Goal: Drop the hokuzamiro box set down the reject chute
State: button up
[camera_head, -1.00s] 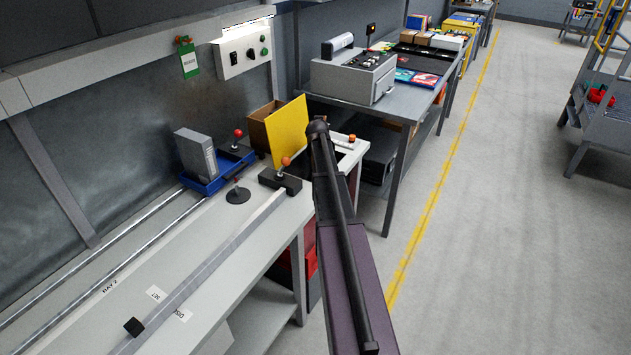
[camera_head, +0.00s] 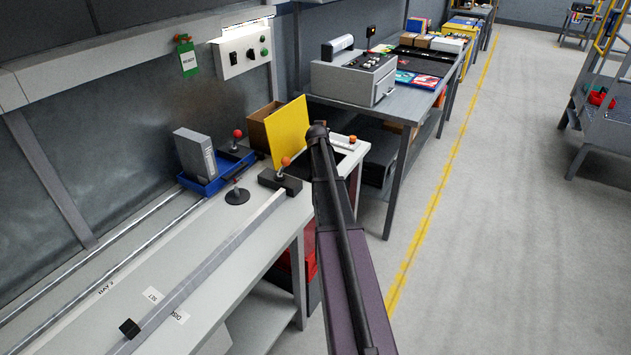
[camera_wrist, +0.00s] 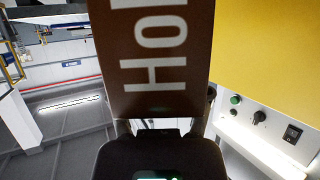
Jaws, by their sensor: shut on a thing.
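In the wrist view a dark brown box with large pale letters beginning "Ho", the hokuzamiro box set (camera_wrist: 160,60), fills the upper middle. My gripper (camera_wrist: 161,126) is shut on its lower end. In the head view my arm hides the gripper. A brown box-like shape (camera_head: 260,129) shows there behind an upright yellow panel (camera_head: 288,133); I cannot tell whether it is the held set. A plain yellow surface (camera_wrist: 265,50) also stands close beside the held set in the wrist view.
On the bench (camera_head: 215,268) are a grey case (camera_head: 196,153) in a blue tray (camera_head: 213,184) and red- and orange-knobbed levers. A control box (camera_head: 242,50) hangs on the wall. A grey machine (camera_head: 352,78) stands on the table behind.

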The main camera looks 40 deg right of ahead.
jog(key=shift+f+b, duration=2.3)
jog(key=shift+f, duration=0.25)
jog(key=o, duration=1.4)
jog(key=shift+c, duration=0.2)
jog(key=shift+r, duration=0.2)
